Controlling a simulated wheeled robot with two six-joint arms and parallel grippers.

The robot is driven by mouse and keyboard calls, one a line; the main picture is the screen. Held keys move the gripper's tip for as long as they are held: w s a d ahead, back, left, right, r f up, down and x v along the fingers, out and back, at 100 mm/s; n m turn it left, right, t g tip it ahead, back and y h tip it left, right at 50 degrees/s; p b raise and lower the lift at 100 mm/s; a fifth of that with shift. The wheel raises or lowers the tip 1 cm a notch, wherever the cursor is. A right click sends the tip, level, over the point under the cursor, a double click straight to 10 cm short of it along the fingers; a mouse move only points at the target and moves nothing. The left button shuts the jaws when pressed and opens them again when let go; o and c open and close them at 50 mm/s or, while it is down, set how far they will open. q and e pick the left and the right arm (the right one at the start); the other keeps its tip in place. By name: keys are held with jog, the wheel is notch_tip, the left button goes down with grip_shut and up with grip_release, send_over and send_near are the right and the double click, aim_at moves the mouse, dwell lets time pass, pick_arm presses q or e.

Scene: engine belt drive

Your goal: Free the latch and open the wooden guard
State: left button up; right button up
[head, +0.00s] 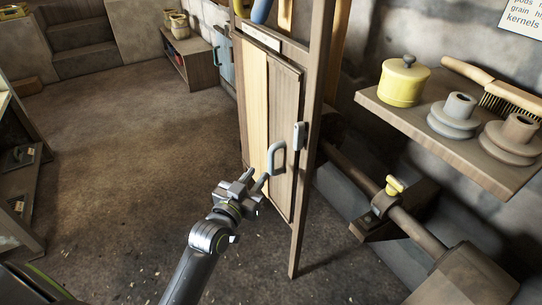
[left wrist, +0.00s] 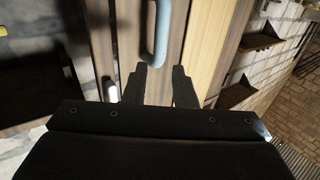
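The wooden guard (head: 285,85) is a tall plank panel beside a wooden post; I cannot tell whether it is fully closed. A grey-blue loop handle (head: 278,158) is on its face. A small pale latch lever (head: 299,136) stands upright at the post, right of the handle and a little higher. My left gripper (head: 256,180) is just left of and below the handle, open and empty. In the left wrist view, my left fingers (left wrist: 160,88) are spread, with the handle (left wrist: 161,35) beyond the gap between them. My right gripper is out of view.
A shelf (head: 460,145) on the right carries a yellow pot (head: 404,82), a brush (head: 495,85) and two pulleys (head: 453,115). Below it a shaft (head: 415,230) with a yellow knob (head: 394,186) runs along the wall. The floor left of the guard is clear.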

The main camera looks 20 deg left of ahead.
aim_at(269, 159)
pick_arm(q)
jog(key=w, duration=0.9)
jog(key=shift+w+d+b, duration=0.2)
jog(key=shift+d+b, duration=0.15)
jog(key=shift+b, duration=0.05)
grip_shut()
